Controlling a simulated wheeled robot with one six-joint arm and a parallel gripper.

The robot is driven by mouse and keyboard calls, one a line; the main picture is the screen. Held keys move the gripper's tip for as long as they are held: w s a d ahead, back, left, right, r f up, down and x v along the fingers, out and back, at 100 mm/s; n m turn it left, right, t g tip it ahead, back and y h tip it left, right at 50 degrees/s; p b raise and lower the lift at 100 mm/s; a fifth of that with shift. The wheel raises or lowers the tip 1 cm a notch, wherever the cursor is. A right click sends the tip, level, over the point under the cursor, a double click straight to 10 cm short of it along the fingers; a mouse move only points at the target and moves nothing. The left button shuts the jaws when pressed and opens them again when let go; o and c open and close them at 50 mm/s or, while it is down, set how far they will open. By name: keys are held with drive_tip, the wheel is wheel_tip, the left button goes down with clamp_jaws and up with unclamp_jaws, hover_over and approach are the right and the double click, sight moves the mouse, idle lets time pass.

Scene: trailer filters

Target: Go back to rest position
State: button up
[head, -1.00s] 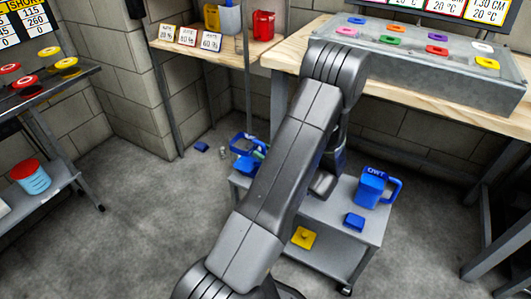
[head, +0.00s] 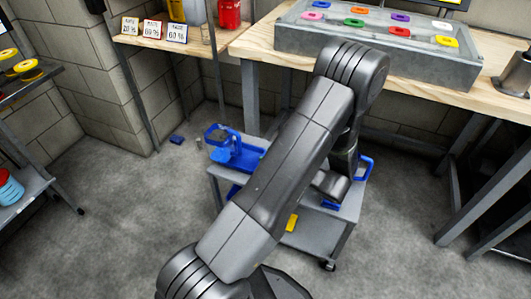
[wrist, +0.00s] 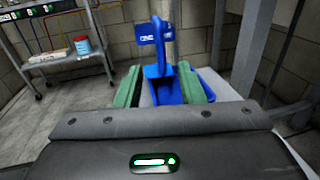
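My gripper (wrist: 160,75) shows in the wrist view as two green fingers spread apart, with nothing clearly pinched between them. A blue scoop-like container (wrist: 168,88) with an upright handle and label appears between and beyond the fingers. A blue container with a handle (head: 236,152) sits at the left of the small grey cart (head: 313,232). Another blue handled jug (head: 365,168) is at the cart's right, mostly hidden behind my arm.
A wooden workbench (head: 480,98) holds a grey block (head: 300,42) with several coloured tags. A metal funnel-like part (head: 516,76) stands at its right. A shelf with yellow discs (head: 25,70) is at the left. The floor at the left (head: 110,225) is clear.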

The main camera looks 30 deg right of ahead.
drive_tip(key=b, duration=0.2)
approach(229, 128)
drive_tip(key=w+a+f, duration=0.3)
drive_tip(key=w+f, duration=0.1)
drive_tip(key=w, duration=0.1)
drive_tip(key=shift+s+d+r+p, duration=0.1)
drive_tip(key=shift+r+p, duration=0.5)
drive_tip(key=shift+r, duration=1.5)
